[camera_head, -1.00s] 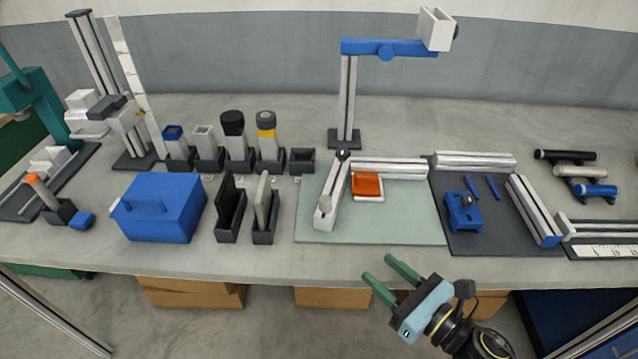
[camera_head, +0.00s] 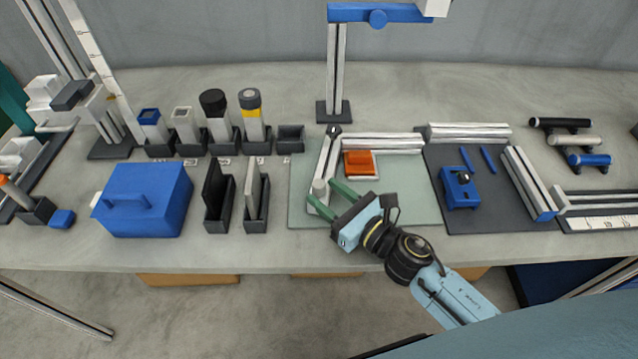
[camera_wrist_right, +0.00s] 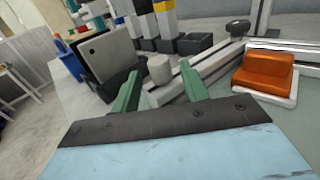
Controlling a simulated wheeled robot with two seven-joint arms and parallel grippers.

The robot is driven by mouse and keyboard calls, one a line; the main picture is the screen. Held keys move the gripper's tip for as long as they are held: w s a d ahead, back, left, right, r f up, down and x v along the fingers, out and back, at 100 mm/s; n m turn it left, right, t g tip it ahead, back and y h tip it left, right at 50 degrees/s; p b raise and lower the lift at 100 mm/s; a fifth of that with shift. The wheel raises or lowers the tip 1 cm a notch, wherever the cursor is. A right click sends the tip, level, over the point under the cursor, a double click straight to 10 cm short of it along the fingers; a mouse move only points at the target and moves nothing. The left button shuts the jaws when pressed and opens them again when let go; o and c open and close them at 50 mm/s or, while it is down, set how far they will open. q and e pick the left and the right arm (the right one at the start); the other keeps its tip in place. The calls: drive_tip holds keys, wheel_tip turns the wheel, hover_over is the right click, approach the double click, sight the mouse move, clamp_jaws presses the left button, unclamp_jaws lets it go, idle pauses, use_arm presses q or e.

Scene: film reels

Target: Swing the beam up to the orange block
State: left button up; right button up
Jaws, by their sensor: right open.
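A silver beam (camera_head: 325,160) lies on a pale green mat (camera_head: 405,205), running from a dark pivot knob (camera_head: 334,131) at the back towards the front. A short pale upright peg (camera_wrist_right: 159,69) stands on the beam's near end. The orange block (camera_head: 359,164) sits on a white base to the right of the beam, apart from it; it also shows in the right wrist view (camera_wrist_right: 265,70). My right gripper (camera_head: 321,191) is open, its green fingertips at the beam's near end. In the wrist view the peg appears between the fingertips; contact cannot be told. My left gripper is out of view.
A fixed silver rail (camera_head: 385,142) runs along the mat's back edge. A post with a blue arm (camera_head: 338,75) stands behind. Dark upright holders (camera_head: 256,205) and a blue box (camera_head: 145,203) are left of the mat. A dark board (camera_head: 480,218) lies right.

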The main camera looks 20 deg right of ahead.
drive_tip(key=shift+x, duration=1.5)
clamp_jaws()
